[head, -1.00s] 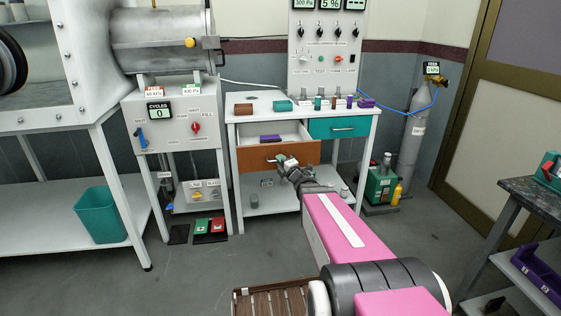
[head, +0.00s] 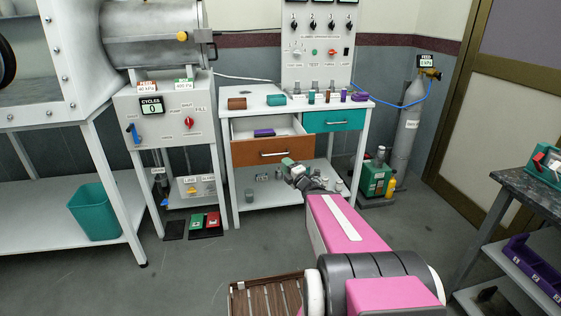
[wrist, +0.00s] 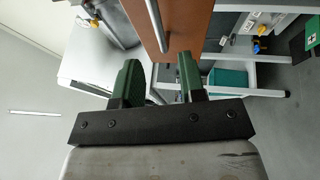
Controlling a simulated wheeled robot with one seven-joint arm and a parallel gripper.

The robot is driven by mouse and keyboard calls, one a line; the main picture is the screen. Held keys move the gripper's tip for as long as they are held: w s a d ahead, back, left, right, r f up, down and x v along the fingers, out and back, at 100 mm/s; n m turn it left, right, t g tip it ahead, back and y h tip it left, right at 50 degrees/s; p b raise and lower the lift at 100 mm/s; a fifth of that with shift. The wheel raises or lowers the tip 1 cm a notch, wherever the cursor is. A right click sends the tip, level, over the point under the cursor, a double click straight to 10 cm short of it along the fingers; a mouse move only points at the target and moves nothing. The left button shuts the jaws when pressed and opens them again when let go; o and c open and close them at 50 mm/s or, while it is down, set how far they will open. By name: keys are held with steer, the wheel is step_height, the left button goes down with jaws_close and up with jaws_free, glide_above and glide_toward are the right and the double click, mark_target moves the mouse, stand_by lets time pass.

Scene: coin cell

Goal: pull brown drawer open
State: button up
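The brown drawer (head: 247,153) is pulled out of the white bench in the head view, its inside showing. Its pale bar handle (head: 272,154) is bare on the front. My gripper (head: 287,163) is just in front of the drawer's right part, near the handle's right end. In the wrist view my gripper (wrist: 158,62) has its two green fingers apart with nothing between them. The handle (wrist: 155,25) lies beyond the fingertips, in front of the brown drawer face (wrist: 185,25).
A purple block (head: 264,132) lies in the drawer. A teal drawer (head: 337,121) beside it is shut. Small items stand on the bench top (head: 250,113). A green machine (head: 374,180) and gas cylinder (head: 405,135) stand at right.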

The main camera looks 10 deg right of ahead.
steer(key=shift+v, duration=1.05)
steer(key=d+f+m+g+h, duration=0.4)
steer(key=f+m+g+h, duration=0.45)
steer(key=m, duration=0.75)
steer(key=s+a+f+m+g, duration=0.2)
steer(key=s+a+m+g, duration=0.1)
steer(key=s, duration=0.4)
steer(key=s+a+f+m+g, duration=0.3)
steer(key=s+a+m+g, duration=0.1)
steer(key=s+g, duration=0.3)
steer(key=shift+a+f+y, duration=0.15)
steer(key=shift+a+y, duration=0.2)
steer(key=shift+a, duration=0.25)
steer(key=shift+w, duration=0.15)
